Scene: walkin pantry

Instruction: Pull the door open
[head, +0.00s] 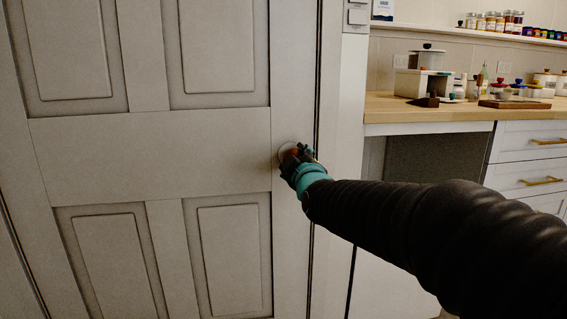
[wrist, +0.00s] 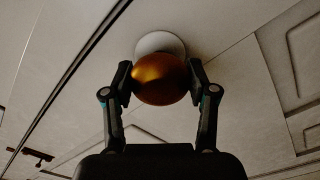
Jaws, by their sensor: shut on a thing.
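The white panelled door (head: 150,150) fills the left of the head view and appears flush in its frame. A round copper-coloured knob (wrist: 162,79) sits on a pale round plate (wrist: 160,43) in the wrist view. My gripper (wrist: 161,82) is shut on the knob, one finger on each side of it. In the head view my gripper (head: 297,160) is at the door's right edge and hides most of the knob. The pale plate shows just behind it.
Right of the door is a wooden counter (head: 450,108) with jars, boxes and a board on it. White drawers (head: 535,155) with brass handles are below it, beside an open recess (head: 430,160). A shelf (head: 470,35) holds several spice jars.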

